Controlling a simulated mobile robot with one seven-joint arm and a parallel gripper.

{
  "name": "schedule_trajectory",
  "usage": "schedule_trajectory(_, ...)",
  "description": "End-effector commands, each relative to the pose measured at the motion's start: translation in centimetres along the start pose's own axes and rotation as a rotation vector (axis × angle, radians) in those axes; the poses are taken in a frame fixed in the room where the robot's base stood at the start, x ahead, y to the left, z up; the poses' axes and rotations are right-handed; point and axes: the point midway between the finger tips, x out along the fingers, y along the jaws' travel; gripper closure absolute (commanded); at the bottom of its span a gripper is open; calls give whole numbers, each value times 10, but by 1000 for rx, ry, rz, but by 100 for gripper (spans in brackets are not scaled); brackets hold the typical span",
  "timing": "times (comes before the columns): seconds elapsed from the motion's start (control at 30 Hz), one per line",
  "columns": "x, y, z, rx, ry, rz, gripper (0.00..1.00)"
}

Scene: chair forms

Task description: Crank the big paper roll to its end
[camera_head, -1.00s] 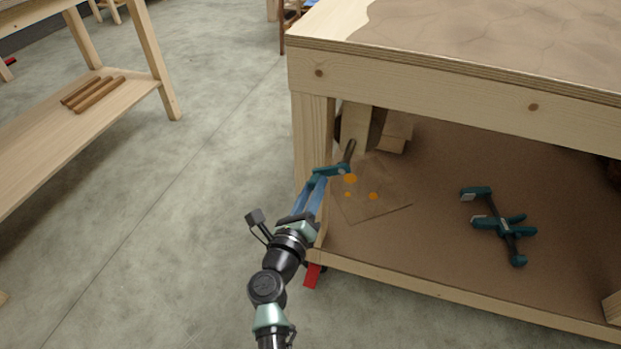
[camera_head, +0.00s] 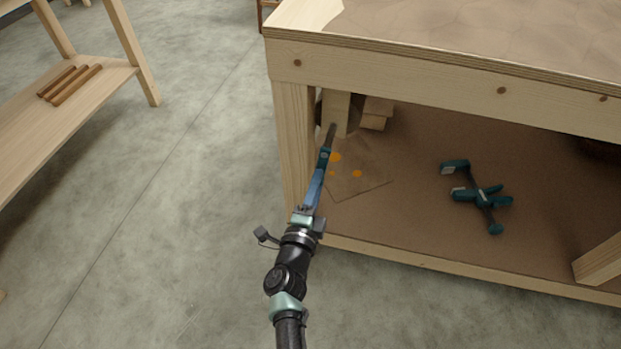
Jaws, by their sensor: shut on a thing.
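My gripper (camera_head: 320,170) reaches up from the bottom middle, at the bench's left front leg. Its blue fingers are shut on a teal-and-dark clamp-like tool (camera_head: 330,138), whose dark bar points up and away. The grip itself is small and partly hidden. I cannot make out a big paper roll or a crank handle for certain. A dark rounded shape (camera_head: 602,149) sits under the bench at the right edge, too shaded to identify.
The wooden bench (camera_head: 420,78) has a brown top and a lower shelf (camera_head: 400,230). On the shelf lie a teal clamp (camera_head: 484,197), an orange-spotted sheet (camera_head: 362,186) and wood blocks (camera_head: 374,112). A side table (camera_head: 50,125) holds brown rods. Floor (camera_head: 190,190) between is clear.

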Motion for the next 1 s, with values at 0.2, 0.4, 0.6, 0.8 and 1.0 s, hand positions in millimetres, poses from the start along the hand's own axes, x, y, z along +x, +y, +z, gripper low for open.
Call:
schedule_trajectory(0.2,-1,1,-10,-154,1,4,100)
schedule_trajectory(0.4,-1,2,-14,-245,1,4,100)
schedule_trajectory(0.6,-1,2,-17,-290,1,3,100)
schedule_trajectory(0.8,-1,2,-17,-300,1,3,100)
schedule_trajectory(1.0,-1,2,-17,-300,1,3,100)
